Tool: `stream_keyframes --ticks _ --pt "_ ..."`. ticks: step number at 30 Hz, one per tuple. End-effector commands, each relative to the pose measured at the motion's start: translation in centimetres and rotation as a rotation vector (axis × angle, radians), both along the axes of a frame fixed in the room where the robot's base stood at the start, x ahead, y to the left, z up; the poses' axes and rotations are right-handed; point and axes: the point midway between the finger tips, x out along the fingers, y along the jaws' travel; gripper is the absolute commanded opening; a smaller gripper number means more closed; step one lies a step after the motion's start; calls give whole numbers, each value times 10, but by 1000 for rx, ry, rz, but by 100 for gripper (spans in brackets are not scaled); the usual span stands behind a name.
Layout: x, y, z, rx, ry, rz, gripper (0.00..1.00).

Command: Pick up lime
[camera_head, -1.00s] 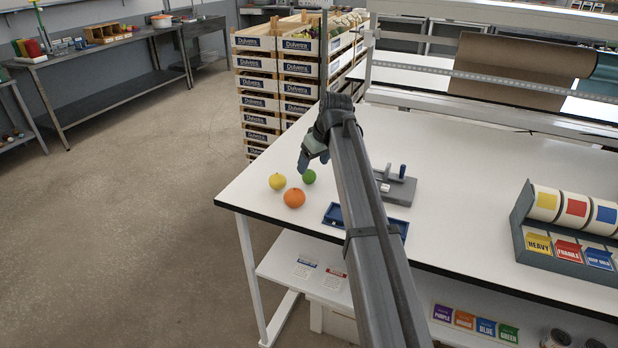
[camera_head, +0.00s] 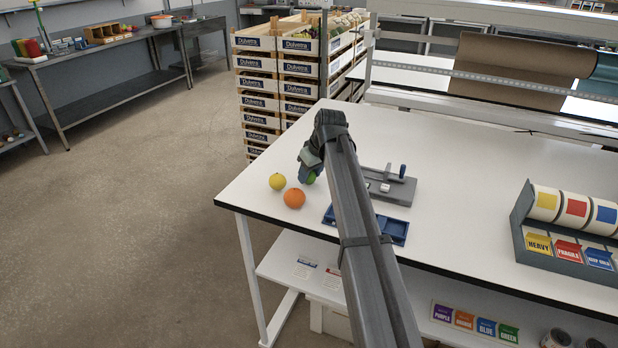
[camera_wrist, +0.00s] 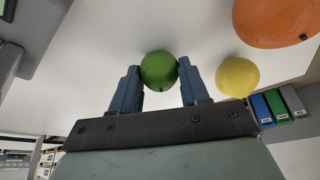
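The green lime (camera_wrist: 158,71) sits between the two blue fingertips of my gripper (camera_wrist: 157,80) in the wrist view. The fingers are spread, one on each side; the left finger seems slightly apart from it, and contact on the right is hard to tell. In the head view my gripper (camera_head: 307,174) is low over the white table, and the lime (camera_head: 311,178) is partly hidden behind it. A yellow lemon (camera_head: 277,182) lies close to the left, and an orange (camera_head: 294,198) lies just in front.
A blue tray (camera_head: 393,229) is partly hidden behind my arm. A tape roll rack (camera_head: 560,225) is farther right. The table's left edge is near the fruit; free table lies behind.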

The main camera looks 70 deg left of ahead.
Motion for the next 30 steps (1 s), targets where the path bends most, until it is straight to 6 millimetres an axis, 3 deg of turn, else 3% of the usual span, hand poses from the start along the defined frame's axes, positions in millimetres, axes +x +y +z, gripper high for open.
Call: stream_keyframes --ticks 9,17,20,30 --pt "0 0 0 0 0 0 14" --pt "0 0 3 0 0 0 14" --pt "0 1 11 1 0 0 14" --pt "0 1 69 2 0 0 14"
